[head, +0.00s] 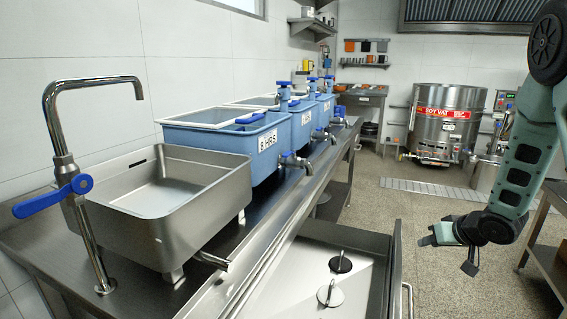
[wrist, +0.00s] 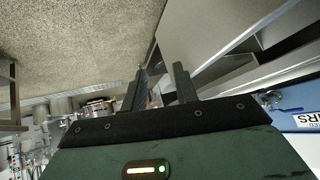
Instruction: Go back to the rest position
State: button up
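My arm hangs down at the right of the head view, bent at a dark joint. My gripper (head: 426,240) is at its lower end, over the floor and to the right of the open drawer (head: 362,281). In the wrist view the two dark fingers of my gripper (wrist: 162,70) stand apart with a clear gap. I see nothing held between them, so it is open and empty.
A steel sink (head: 190,215) and a tap (head: 66,165) with a blue handle are at left. Blue tanks (head: 222,145) line the counter behind it. A soy vat (head: 445,122) stands behind. Floor (head: 430,285) shows below my gripper.

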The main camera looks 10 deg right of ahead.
jog(key=s+a+r+g, duration=0.2)
jog(key=s+a, duration=0.2)
jog(key=a, duration=0.2)
jog(key=s+a+r+n+g, duration=0.1)
jog(key=s+a+r+g, duration=0.1)
jog(key=s+a, duration=0.3)
jog(key=s+a+r+n+g, duration=0.1)
jog(key=s+a+r, duration=0.3)
jog(key=a, duration=0.5)
jog(key=shift+s+r+g, duration=0.1)
jog(key=shift+s+g, duration=0.3)
jog(key=shift+s, duration=0.05)
jog(key=s+a+r+n+g, duration=0.1)
jog(key=s+a+n, duration=0.4)
jog(key=a, duration=0.4)
jog(key=s+a+r+n+g, duration=0.1)
jog(key=s+a+n+g, duration=0.15)
jog(key=s+a, duration=0.6)
notch_tip(320, 180, up, 15)
jog(key=p, duration=1.5)
jog(key=shift+w+a+t, duration=0.2)
jog(key=shift+a+t, duration=0.05)
jog(key=shift+t, duration=0.1)
jog(key=shift+f, duration=0.15)
